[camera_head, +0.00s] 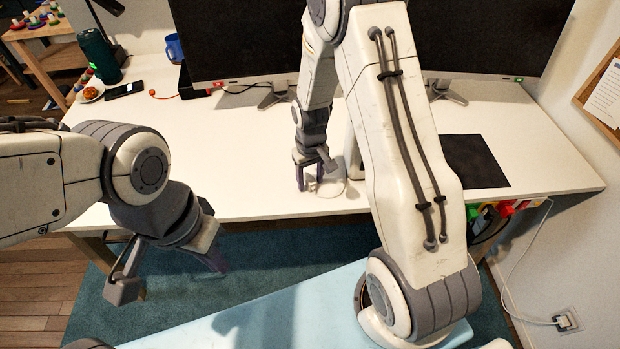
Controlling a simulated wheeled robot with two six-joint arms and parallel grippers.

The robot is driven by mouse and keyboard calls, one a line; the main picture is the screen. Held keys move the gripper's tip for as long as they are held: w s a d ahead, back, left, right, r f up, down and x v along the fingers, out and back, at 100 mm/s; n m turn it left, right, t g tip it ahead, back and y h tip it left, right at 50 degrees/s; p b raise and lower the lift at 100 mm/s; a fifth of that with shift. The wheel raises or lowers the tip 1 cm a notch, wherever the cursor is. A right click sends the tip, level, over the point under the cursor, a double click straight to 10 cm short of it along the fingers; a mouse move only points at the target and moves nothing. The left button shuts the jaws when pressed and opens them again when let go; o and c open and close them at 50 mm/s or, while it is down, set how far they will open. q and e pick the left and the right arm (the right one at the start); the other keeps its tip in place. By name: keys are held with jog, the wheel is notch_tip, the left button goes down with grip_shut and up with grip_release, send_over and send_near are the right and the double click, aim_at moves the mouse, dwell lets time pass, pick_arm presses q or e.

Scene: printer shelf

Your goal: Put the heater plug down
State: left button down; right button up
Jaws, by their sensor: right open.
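My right gripper (310,183) reaches down over the front part of the white desk, with its fingers apart. A small white item with a thin white cord (330,188) lies on the desktop at the fingers. It looks like the heater plug, but the fingers partly hide it and its shape is hard to make out. It appears to rest on the desk. My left gripper (217,262) hangs in front of the desk's front edge, over the blue rug. Only one of its fingers shows clearly, so its opening is not visible.
The white desk (230,165) has clear room left of my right gripper. Two monitors (240,40) stand behind. A black mat (474,161) lies to the right. A wall outlet (566,320) holds a white plug. A light blue surface (270,318) is in front.

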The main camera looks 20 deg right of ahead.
aim_at(310, 179)
notch_tip(310, 179, up, 13)
jog(key=s+a+r+n, duration=0.3)
jog(key=s+a+r, duration=0.3)
jog(key=s+a, duration=0.45)
jog(key=s+a+r+n, duration=0.1)
jog(key=s+a, duration=0.1)
jog(key=s, duration=0.4)
jog(key=s+a+r+n+y, duration=0.1)
jog(key=s+n, duration=0.1)
jog(key=s, duration=0.5)
jog(key=shift+a, duration=0.35)
jog(key=shift+p, duration=0.3)
notch_tip(310, 179, up, 3)
jog(key=p, duration=0.2)
jog(key=shift+f+p, duration=0.1)
jog(key=shift+p, duration=0.25)
jog(key=shift+c, duration=0.5)
